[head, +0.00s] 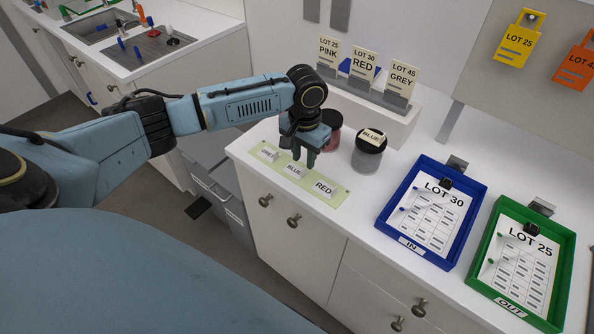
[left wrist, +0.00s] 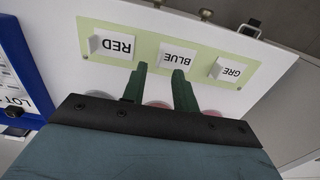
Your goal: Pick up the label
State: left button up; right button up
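A pale green strip (head: 339,200) lies near the counter's front edge with three white labels: one reading GRE in the left wrist view (left wrist: 231,70), a BLUE label (head: 294,171) and a RED label (head: 325,188). My left gripper (head: 304,160) points down at the strip, close to the BLUE label. In the left wrist view its two dark green fingers (left wrist: 159,70) are apart with nothing held between them; the tips are beside the BLUE label (left wrist: 178,57). I cannot tell whether they touch it. My right gripper is not in view.
A black-lidded jar (head: 366,158) with a BLUE tag on its lid stands right of the gripper. A reddish jar (head: 333,139) is partly hidden behind it. A white card rack (head: 384,116) stands behind. A blue tray (head: 447,263) and green tray (head: 556,322) lie to the right.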

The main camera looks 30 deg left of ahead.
aim_at(305, 169)
pick_arm(q)
notch_tip(305, 169, down, 4)
jog(key=shift+w+d+r, duration=0.1)
jog(key=shift+r, duration=0.1)
grip_shut()
